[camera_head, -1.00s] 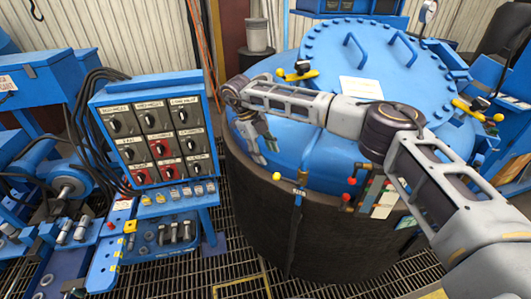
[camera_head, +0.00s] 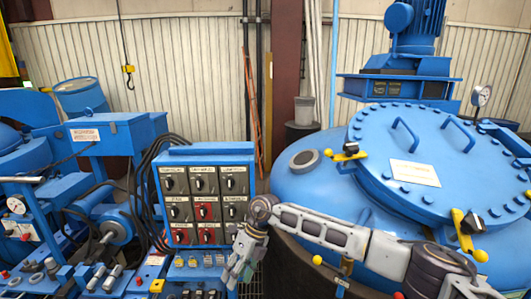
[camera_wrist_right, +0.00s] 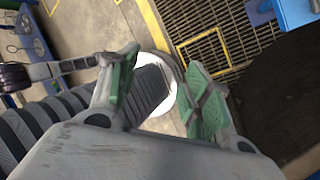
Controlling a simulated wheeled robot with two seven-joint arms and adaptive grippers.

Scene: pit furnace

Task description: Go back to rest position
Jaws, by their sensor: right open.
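My right arm reaches in from the lower right in the head view, in front of the blue furnace (camera_head: 310,195). My right gripper (camera_head: 234,278) hangs down at its end, beside the lower right of the switch panel (camera_head: 205,158). In the right wrist view the right gripper (camera_wrist_right: 160,90) shows two spread fingers with green pads and nothing held between them. Part of my own body and the floor show beyond the fingers. My left gripper does not show in either view.
The furnace lid (camera_head: 440,150) has handles and yellow-knobbed clamps. A blue machine with a gauge (camera_head: 16,205) stands at the left. Metal floor grating (camera_wrist_right: 215,50) with yellow edging shows in the wrist view. Cables hang left of the panel.

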